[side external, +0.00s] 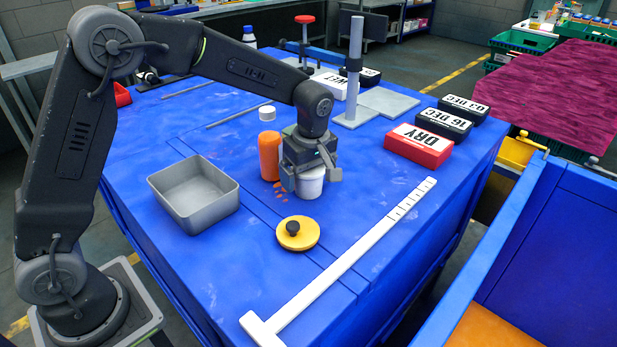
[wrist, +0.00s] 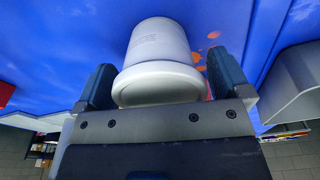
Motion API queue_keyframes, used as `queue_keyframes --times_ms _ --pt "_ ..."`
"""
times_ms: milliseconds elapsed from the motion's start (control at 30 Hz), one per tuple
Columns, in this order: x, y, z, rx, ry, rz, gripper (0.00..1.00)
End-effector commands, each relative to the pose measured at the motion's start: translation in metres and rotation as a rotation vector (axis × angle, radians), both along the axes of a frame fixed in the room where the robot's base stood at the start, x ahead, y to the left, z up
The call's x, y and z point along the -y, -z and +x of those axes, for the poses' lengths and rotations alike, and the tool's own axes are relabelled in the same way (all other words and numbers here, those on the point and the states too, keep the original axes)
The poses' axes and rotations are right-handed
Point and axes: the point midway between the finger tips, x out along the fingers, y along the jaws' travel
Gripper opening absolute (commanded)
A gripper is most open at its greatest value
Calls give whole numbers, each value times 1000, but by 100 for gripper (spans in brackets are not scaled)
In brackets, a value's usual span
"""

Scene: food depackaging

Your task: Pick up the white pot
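The white pot (side external: 310,185) stands upright on the blue table. It also shows in the wrist view (wrist: 158,50), with its wide pale end nearest the camera. My gripper (side external: 312,177) points down over the pot, one finger on each side. In the wrist view my gripper (wrist: 165,86) is open around the near end of the pot. A thin gap shows on the right side; contact on the left is hard to tell. The side view hides the pot's top behind the gripper.
An orange cylinder (side external: 268,157) stands close left of the pot, with orange bits (side external: 280,195) beside it. A grey open bin (side external: 183,212), a yellow lid with a dark knob (side external: 297,233) and a white T-shaped ruler (side external: 345,262) lie around. A red DRY box (side external: 418,150) is behind right.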

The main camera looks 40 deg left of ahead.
Motion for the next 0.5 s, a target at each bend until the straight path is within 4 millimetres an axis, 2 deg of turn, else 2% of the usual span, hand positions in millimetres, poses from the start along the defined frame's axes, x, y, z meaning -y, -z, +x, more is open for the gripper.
queue_keyframes --times_ms 67,433,500 --pt "0 0 0 1 0 0 88" --pt "0 -1 0 1 0 0 52" --pt "0 -1 0 2 0 0 51"
